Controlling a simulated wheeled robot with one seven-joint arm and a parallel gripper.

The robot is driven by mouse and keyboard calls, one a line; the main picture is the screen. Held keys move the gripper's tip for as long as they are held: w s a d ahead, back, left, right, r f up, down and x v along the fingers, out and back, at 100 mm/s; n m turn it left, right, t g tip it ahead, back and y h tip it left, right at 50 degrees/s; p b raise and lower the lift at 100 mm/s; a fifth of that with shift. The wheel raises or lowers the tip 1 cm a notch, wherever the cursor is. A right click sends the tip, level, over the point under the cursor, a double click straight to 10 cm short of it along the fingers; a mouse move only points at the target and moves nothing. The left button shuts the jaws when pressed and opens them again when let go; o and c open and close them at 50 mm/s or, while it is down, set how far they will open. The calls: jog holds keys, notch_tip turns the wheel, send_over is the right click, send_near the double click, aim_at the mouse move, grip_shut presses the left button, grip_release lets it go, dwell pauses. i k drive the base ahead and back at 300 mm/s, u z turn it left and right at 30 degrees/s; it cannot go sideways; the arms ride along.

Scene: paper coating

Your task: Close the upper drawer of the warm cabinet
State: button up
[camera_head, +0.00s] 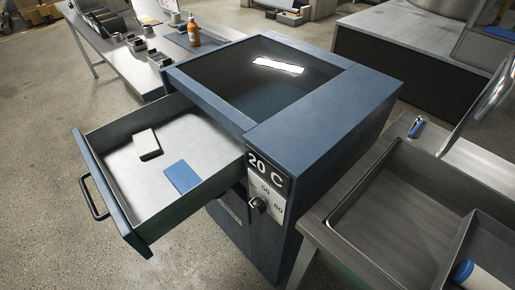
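The warm cabinet (318,112) is a dark blue box with a dark glass top and a "20 C" display on its front. Its upper drawer (107,162) is pulled far out to the left. The drawer has a dark bar handle (89,199) on its blue front panel. Inside the drawer lie a white block with a dark side (146,144) and a flat blue piece (182,177), apart from each other. A lower front with a handle, partly hidden under the open drawer, looks shut. My gripper is not in view.
A steel sink unit (345,238) stands close at the right, with a blue-and-white cylinder (478,277) in it. A long table (125,60) behind holds an orange bottle (193,31) and small containers. The floor (45,120) left of the drawer is clear.

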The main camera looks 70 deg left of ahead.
aim_at(143, 205)
jog(key=u, duration=3.2)
